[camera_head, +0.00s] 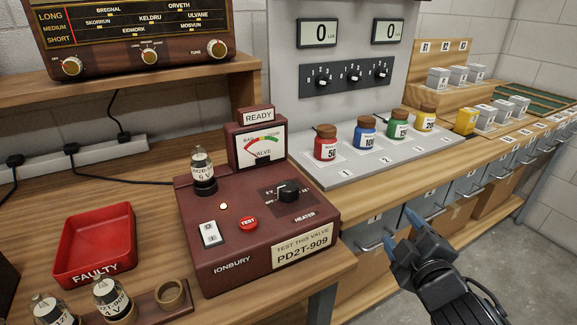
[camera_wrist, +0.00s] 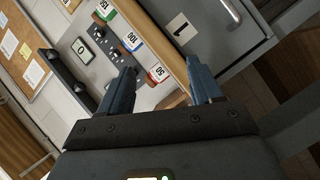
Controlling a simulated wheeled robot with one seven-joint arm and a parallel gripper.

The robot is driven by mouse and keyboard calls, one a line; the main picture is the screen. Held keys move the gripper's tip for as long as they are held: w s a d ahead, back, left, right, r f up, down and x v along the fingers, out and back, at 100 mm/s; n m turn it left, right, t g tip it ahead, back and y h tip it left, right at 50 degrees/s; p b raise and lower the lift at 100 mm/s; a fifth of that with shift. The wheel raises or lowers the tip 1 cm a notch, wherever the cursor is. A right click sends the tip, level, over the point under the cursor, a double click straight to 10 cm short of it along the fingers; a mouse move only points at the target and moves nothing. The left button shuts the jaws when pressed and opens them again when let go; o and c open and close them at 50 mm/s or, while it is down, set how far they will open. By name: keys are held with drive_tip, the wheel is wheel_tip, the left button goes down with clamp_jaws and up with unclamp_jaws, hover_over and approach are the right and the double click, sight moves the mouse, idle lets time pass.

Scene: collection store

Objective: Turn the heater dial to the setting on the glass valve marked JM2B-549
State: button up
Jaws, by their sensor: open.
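The maroon valve tester (camera_head: 225,235) stands on the wooden bench. Its black heater dial (camera_head: 290,191) is on the right of the sloping top; the small setting marks around it are too small to read surely. A glass valve (camera_head: 203,165) stands upright in the tester's socket; its label is partly legible and shows "6 V". A plate (camera_head: 303,247) on the tester reads "TEST THIS VALVE PD2T-909". My gripper (camera_head: 403,236) is open and empty, right of the tester and apart from the dial, in front of the drawers. It also shows in the wrist view (camera_wrist: 160,72).
A red FAULTY tray (camera_head: 95,243) and two more valves (camera_head: 115,300) in a wooden holder are at left. A READY sign (camera_head: 258,116) and meter rise behind the dial. Weight jars (camera_head: 326,143) stand on a grey panel at right. Drawers (camera_head: 440,205) line the front.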

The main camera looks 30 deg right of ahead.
drive_tip(key=w+d+r+m+g+h, duration=0.25)
drive_tip(key=w+d+r+h, duration=0.2)
drive_tip(key=w+r, duration=0.25)
wheel_tip(320, 180, up, 12)
drive_tip(key=m+g+y+p, duration=0.2)
drive_tip(key=g+y+p, duration=0.2)
drive_tip(key=g+y, duration=0.8)
hover_over(289, 185)
drive_tip(key=shift+w+d+f+t, duration=0.15)
drive_tip(key=shift+d+f+t, duration=0.1)
drive_tip(key=shift+d, duration=0.15)
drive_tip(key=shift+a, duration=0.2)
drive_tip(key=f, duration=0.3)
drive_tip(key=f+b, duration=0.1)
drive_tip(key=f, duration=0.3)
drive_tip(key=shift+a+f, duration=0.2)
drive_tip(key=shift+f, duration=0.05)
drive_tip(key=c, duration=1.1)
